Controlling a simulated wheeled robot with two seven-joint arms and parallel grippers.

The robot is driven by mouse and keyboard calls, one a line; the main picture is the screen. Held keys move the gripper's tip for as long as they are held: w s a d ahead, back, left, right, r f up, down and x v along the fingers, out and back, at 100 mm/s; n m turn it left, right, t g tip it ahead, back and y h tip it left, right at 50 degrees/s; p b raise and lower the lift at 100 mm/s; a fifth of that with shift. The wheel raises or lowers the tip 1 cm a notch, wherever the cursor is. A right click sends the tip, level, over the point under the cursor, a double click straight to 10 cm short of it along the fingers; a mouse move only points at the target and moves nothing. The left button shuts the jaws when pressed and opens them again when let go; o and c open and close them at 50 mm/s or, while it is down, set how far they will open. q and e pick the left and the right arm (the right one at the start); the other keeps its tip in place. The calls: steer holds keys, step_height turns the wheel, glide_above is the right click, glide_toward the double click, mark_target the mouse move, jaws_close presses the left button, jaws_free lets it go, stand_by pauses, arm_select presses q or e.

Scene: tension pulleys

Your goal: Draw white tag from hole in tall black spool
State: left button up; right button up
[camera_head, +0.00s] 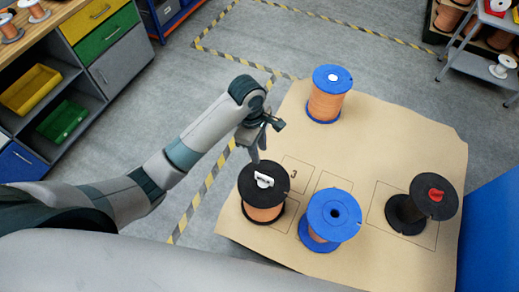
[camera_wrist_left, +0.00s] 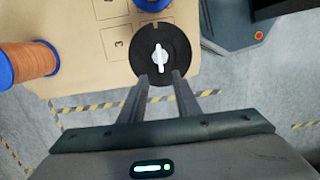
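The tall black spool (camera_head: 262,207), wound with copper wire, stands upright at the mat's left front. A white tag (camera_head: 265,181) sits at the middle of its top flange. In the left wrist view the white tag (camera_wrist_left: 159,58) stands out against the round black flange (camera_wrist_left: 177,47). My left gripper (camera_head: 254,156) is just above the spool's back edge. In the wrist view its fingers (camera_wrist_left: 160,78) are apart, with nothing between them, pointing at the near side of the flange. Whether a finger touches the flange cannot be told. My right gripper is not in view.
A blue spool (camera_head: 332,213) with an open hole stands close to the right. Another blue spool (camera_head: 328,103) with a white top piece is at the back. A black spool (camera_head: 407,212) with a red tag (camera_head: 435,194) is at the right. The mat's (camera_head: 395,130) middle is clear.

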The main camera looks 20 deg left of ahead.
mark_target(264, 176)
arm_select(q)
steer(key=shift+f, duration=0.1)
steer(key=f, duration=0.5)
steer(key=d+f+p, duration=0.1)
steer(key=f, duration=0.5)
steer(key=d+f+p, duration=0.1)
steer(key=f, duration=0.5)
steer(key=shift+s+f, duration=0.1)
steer(key=shift+s, duration=0.05)
steer(key=shift+c, duration=0.3)
jaws_close()
